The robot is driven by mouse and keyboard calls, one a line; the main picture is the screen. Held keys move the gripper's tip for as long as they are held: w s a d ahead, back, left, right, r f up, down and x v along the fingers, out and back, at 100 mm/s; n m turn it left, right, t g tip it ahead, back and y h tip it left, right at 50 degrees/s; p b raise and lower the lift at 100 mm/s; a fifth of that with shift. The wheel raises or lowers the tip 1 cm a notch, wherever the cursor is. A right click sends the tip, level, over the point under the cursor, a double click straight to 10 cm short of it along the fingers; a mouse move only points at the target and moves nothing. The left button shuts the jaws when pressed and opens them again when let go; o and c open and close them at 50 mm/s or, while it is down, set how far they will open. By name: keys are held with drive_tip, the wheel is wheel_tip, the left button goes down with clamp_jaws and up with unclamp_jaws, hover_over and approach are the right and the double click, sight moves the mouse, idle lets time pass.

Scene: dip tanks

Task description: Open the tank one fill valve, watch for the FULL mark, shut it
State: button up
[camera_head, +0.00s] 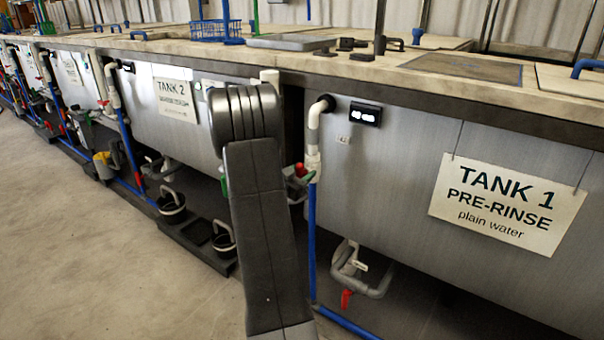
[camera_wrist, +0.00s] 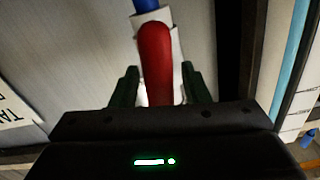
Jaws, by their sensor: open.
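The tank one fill valve has a red lever (camera_wrist: 155,55) on a white fitting above a blue pipe. In the head view the lever (camera_head: 301,169) shows small beside the white pipe, left of tank one (camera_head: 400,150). My gripper (camera_wrist: 158,70) is open, with one dark green finger on each side of the red lever. The lever lies between the fingers, with gaps visible on both sides. In the head view my arm hides part of the gripper. A small lit display (camera_head: 366,114) is on the tank's front; its reading is too small to tell. I cannot make out a FULL mark.
The tank one sign (camera_head: 508,204) hangs on its front. A lower pipe with a red handle (camera_head: 346,299) sits beneath the tank. Tank two's sign (camera_head: 174,99) is at left, with black buckets (camera_head: 172,203) below. The floor at left is clear.

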clamp_jaws()
drive_tip(key=shift+f, duration=0.1)
drive_tip(key=m+b, duration=0.1)
drive_tip(key=m, duration=0.1)
drive_tip(key=m+b, duration=0.2)
drive_tip(key=shift+s+d+f, duration=0.1)
drive_tip(key=shift+d+f, duration=0.05)
drive_tip(key=shift+f, duration=0.05)
drive_tip(key=m+b, duration=0.4)
drive_tip(key=shift+d+f+m, duration=0.1)
drive_tip(key=shift+m, duration=0.2)
drive_tip(key=shift+s+d+f+m+b, duration=0.1)
drive_tip(key=shift+m+b, duration=1.45)
drive_tip(key=shift+m, duration=0.25)
drive_tip(key=shift+s+f+m+b, duration=0.1)
drive_tip(key=shift+m+b, duration=1.4)
drive_tip(key=shift+m, duration=0.3)
